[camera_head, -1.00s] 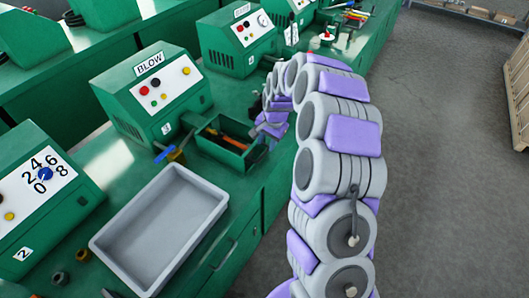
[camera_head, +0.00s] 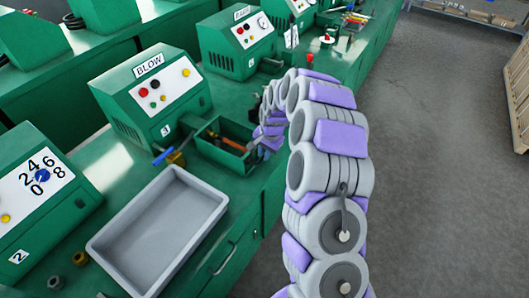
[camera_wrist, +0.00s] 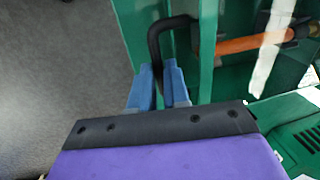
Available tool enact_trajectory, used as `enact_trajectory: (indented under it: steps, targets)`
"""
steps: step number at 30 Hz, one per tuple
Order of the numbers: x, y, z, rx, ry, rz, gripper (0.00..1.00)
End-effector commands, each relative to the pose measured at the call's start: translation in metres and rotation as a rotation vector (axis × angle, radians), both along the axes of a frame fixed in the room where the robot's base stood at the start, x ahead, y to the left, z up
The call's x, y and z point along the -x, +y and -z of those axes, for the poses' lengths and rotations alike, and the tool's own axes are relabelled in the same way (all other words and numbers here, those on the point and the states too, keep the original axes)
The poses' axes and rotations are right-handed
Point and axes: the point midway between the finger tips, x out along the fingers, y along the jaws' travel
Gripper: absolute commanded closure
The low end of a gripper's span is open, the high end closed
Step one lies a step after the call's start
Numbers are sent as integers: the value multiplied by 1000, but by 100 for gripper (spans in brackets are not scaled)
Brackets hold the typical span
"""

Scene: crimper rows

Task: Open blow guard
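The BLOW machine (camera_head: 155,95) is a green box with a white button panel, marked 3. In front of it is a green open-topped trough (camera_head: 224,143) with an orange-handled tool inside; the trough also shows in the wrist view (camera_wrist: 205,80). A black bent handle (camera_wrist: 155,45) stands at the trough's outer side in the wrist view. My gripper's blue fingers (camera_wrist: 159,75) lie on either side of the handle's leg, closed up close to it. A clear guard sheet with a white glare streak seems to lie over the trough. In the head view my arm hides the fingertips.
A grey empty tray (camera_head: 160,225) lies on the green bench nearer me. A dial machine (camera_head: 42,185) marked 2 stands at left, and a gauge machine (camera_head: 245,42) stands beyond. A blue-handled part (camera_head: 168,156) sits beside the trough.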

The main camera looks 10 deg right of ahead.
Motion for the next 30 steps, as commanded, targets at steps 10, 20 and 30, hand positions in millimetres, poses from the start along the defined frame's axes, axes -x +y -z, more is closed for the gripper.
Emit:
enact_trajectory:
  steps: [10,20,30]
  targets:
    - [0,0,0,-1,-1,0,100]
    - [-1,0,-1,1,-1,0,100]
    - [-4,7,-29,65,66,-2,100]
